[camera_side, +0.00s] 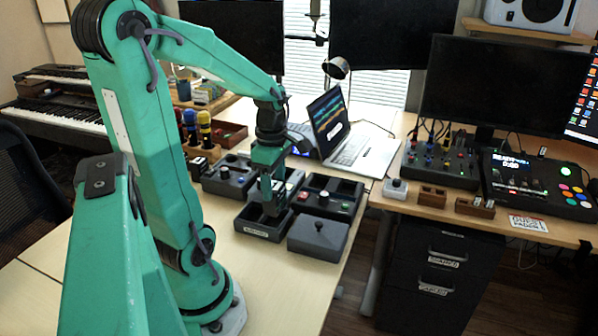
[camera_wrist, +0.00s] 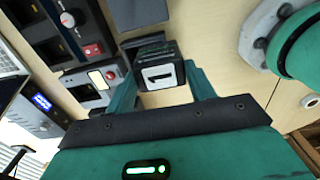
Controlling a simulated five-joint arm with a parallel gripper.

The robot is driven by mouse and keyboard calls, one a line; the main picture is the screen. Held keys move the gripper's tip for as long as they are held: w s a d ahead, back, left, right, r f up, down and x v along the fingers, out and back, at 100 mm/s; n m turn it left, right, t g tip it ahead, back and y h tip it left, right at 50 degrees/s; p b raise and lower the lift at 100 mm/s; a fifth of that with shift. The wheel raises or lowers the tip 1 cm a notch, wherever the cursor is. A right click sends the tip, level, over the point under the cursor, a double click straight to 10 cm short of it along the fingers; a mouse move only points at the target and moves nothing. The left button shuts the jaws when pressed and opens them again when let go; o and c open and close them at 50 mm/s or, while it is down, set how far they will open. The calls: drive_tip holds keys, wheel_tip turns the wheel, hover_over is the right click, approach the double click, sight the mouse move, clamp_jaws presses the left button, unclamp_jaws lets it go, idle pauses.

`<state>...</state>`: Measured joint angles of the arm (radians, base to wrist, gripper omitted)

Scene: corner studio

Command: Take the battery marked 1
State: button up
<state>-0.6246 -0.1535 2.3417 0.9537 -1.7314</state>
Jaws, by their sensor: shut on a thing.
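The battery marked 1 (camera_wrist: 158,76) is a dark block with a white label bearing a black 1. In the wrist view it sits between the two teal fingers of my gripper (camera_wrist: 160,88), which is shut on it. In the side view my gripper (camera_side: 272,198) points down at a dark open tray (camera_side: 262,230) with a white label on its front. The battery cannot be made out clearly there, and I cannot tell whether it touches the tray.
A grey lidded box with a knob (camera_side: 318,238) stands right of the tray, near the table edge. A dark box with red and green buttons (camera_side: 318,206) is behind it. A laptop (camera_side: 350,140) is farther back. Bare table lies in front of the tray.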

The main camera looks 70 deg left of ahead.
drive_tip(key=shift+w+d+r, duration=0.25)
drive_tip(key=shift+d+r, duration=0.15)
drive_tip(key=shift+d, duration=0.2)
drive_tip(key=shift+w+d+r, duration=0.25)
drive_tip(key=shift+d+r, duration=0.15)
drive_tip(key=shift+d, duration=0.2)
drive_tip(key=shift+w, duration=0.1)
